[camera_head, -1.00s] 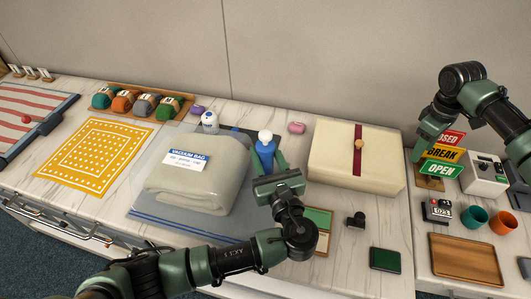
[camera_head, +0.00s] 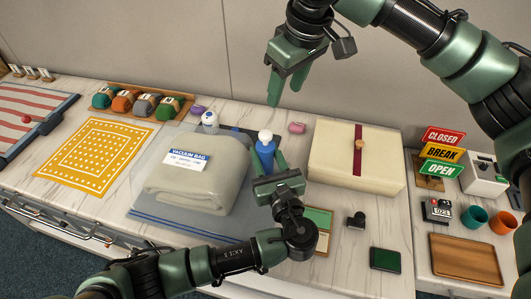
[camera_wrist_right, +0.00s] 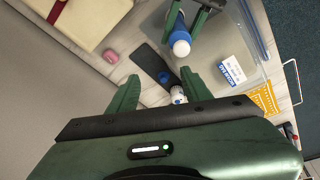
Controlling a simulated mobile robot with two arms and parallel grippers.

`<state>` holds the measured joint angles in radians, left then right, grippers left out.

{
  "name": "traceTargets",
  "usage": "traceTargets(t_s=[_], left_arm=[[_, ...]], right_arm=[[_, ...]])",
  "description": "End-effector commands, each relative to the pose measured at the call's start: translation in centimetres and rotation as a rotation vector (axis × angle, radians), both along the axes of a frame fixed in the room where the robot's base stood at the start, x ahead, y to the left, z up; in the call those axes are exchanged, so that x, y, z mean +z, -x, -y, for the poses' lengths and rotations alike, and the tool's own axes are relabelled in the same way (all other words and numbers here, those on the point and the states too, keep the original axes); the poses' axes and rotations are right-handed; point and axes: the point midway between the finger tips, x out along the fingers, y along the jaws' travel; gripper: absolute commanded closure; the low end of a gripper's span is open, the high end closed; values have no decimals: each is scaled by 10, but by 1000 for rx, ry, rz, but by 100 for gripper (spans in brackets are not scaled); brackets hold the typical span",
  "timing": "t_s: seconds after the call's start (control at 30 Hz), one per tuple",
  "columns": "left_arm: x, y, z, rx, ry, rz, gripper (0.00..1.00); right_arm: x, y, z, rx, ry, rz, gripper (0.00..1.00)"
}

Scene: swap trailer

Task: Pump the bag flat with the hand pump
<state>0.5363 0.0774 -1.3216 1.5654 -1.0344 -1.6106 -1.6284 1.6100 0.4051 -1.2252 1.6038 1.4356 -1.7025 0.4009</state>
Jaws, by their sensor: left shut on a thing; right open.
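The vacuum bag (camera_head: 195,188) lies on the counter, puffed up around a folded light bundle, with a white and blue label on top. The hand pump (camera_head: 265,150), blue with a white knob, stands upright just right of the bag. My left gripper (camera_head: 272,172) is shut on the pump's blue body from the front right. My right gripper (camera_head: 281,88) is open and empty, in the air above and behind the pump. In the right wrist view the pump's white knob (camera_wrist_right: 180,44) shows beyond the open fingers, with the bag (camera_wrist_right: 217,85) beside it.
A cream box with a dark red ribbon (camera_head: 340,165) stands right of the pump. A pink object (camera_head: 297,128) and a white and blue bottle (camera_head: 210,121) stand behind. A yarn tray (camera_head: 177,103) is at back left. Open, break and closed signs (camera_head: 441,153) are at right.

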Motion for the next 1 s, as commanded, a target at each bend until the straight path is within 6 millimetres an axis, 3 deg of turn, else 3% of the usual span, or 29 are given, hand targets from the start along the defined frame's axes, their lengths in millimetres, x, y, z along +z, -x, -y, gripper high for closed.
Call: traceTargets(t_s=[0.1, 0.27, 0.47, 1.0], left_arm=[[0, 0, -1, 1, -2, -1, 100], [0, 0, -1, 1, -1, -1, 100], [-1, 0, 0, 1, -1, -1, 100], [0, 0, 0, 0, -1, -1, 100]], right_arm=[[-15, 5, -26, 17, -16, -44, 51], [-25, 8, -40, 26, -27, -71, 51], [-43, 8, -40, 26, -28, -75, 51], [-115, 8, -40, 27, -29, -73, 51]])
